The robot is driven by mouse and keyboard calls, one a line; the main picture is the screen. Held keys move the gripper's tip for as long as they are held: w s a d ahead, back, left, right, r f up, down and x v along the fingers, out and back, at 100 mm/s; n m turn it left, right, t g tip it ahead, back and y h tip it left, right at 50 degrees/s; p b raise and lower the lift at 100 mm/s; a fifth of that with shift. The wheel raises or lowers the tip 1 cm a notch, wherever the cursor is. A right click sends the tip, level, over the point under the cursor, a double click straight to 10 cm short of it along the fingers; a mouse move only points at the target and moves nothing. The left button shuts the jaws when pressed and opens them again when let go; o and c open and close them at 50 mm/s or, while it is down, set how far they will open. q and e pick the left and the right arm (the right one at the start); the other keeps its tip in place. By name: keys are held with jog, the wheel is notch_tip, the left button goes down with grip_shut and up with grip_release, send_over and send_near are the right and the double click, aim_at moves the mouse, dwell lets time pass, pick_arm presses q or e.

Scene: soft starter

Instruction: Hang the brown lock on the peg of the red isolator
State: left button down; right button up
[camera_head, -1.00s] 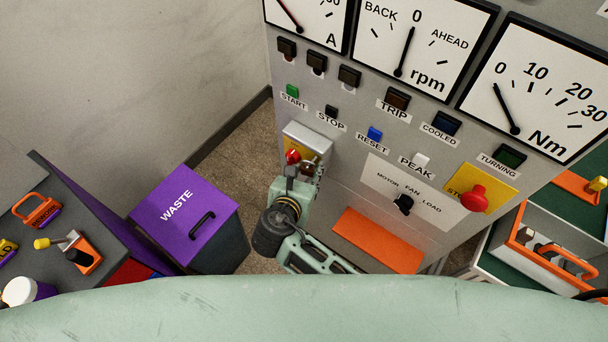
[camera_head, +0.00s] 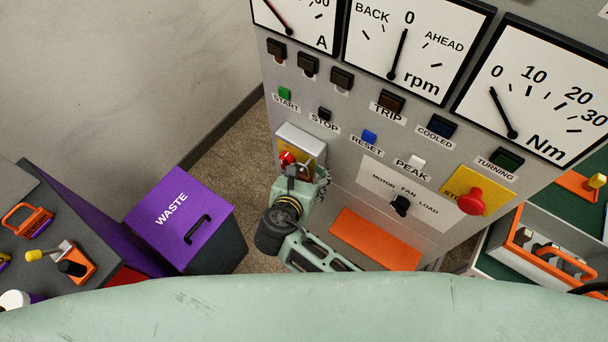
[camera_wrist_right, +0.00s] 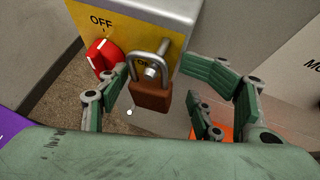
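The red isolator (camera_wrist_right: 104,57) is a red knob on a yellow plate at the panel's lower left corner, beside the word OFF. It also shows in the head view (camera_head: 287,158). The brown lock (camera_wrist_right: 150,97) hangs upright below the metal peg (camera_wrist_right: 155,72), its steel shackle looped around the peg. My right gripper (camera_wrist_right: 165,88) is open, its green fingers on either side of the lock with a gap visible on the right. The gripper (camera_head: 304,179) also shows in the head view, in front of the isolator box and hiding most of the lock. My left gripper is out of view.
The grey panel (camera_head: 360,130) carries buttons, dials and a red stop button (camera_head: 471,200). A purple waste bin (camera_head: 180,220) stands left of my right arm. A dark table (camera_head: 60,225) with tools is at the left, an orange-handled tray (camera_head: 545,250) at the right.

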jog(key=shift+w+r, duration=0.2)
jog(key=shift+r, duration=0.1)
jog(key=shift+s+a+r, duration=0.1)
jog(key=shift+a, duration=0.05)
jog(key=shift+s+a+r, duration=0.1)
jog(key=shift+s, duration=0.05)
jog(key=shift+s+a, duration=0.1)
jog(key=v, duration=1.2)
jog(key=s+d+f+m+g+y, duration=0.1)
jog(key=s+d+f+m+g, duration=0.15)
jog(key=f, duration=0.75)
jog(key=s+d+f+m+g, duration=0.2)
jog(key=s+d+f+m, duration=0.15)
jog(key=f, duration=0.65)
jog(key=s+d+f+m+g+y, duration=0.1)
jog(key=s+d+f+m+g, duration=0.15)
jog(key=f, duration=0.75)
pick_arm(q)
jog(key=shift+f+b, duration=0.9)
pick_arm(e)
jog(key=s+d+f+m+g+y, duration=0.1)
jog(key=s+d+f+m, duration=0.7)
jog(key=s+m, duration=0.2)
jog(key=s+d+f+m+g, duration=0.2)
jog(key=s+d+f+m, duration=0.7)
jog(key=s+m, duration=0.2)
jog(key=shift+s+y, duration=0.4)
jog(key=shift+s, duration=0.3)
